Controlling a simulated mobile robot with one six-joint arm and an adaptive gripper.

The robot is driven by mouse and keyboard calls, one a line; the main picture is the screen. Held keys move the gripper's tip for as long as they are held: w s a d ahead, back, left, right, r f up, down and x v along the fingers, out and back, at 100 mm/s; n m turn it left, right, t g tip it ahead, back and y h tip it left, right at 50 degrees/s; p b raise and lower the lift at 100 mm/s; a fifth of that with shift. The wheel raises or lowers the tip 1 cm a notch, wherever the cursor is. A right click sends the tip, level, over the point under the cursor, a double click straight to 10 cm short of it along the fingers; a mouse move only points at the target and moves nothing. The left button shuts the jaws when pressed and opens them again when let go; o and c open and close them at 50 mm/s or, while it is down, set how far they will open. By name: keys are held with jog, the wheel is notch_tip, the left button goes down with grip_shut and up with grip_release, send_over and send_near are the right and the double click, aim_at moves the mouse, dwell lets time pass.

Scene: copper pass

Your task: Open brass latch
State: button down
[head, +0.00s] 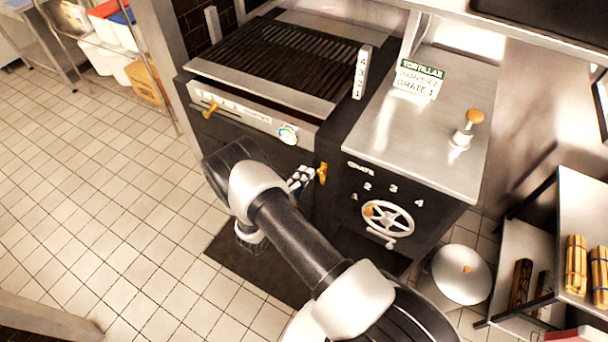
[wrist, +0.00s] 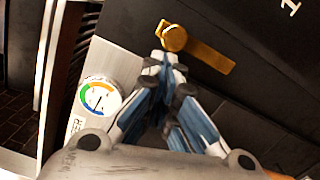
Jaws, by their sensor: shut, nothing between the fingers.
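The brass latch (wrist: 207,50) is a gold lever with a round pivot on the dark front of the grill unit. In the wrist view its bar slopes down to the right from the pivot. In the head view the latch (head: 322,173) sits just right of my gripper (head: 301,178). In the wrist view my gripper (wrist: 165,62) is shut and empty, its fingertips close below the pivot. I cannot tell whether they touch it.
A dial gauge (head: 287,134) is on the grill's front panel, left of the latch. A spoked handwheel (head: 388,221) and a metal counter (head: 430,120) are to the right. A domed lid (head: 461,275) stands on the floor. Open tiled floor (head: 110,190) lies left.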

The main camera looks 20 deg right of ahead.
jog(key=s+a, duration=0.3)
jog(key=a, duration=0.8)
jog(key=shift+f+b, duration=0.35)
jog(key=shift+b, duration=0.05)
jog(key=shift+a, duration=0.1)
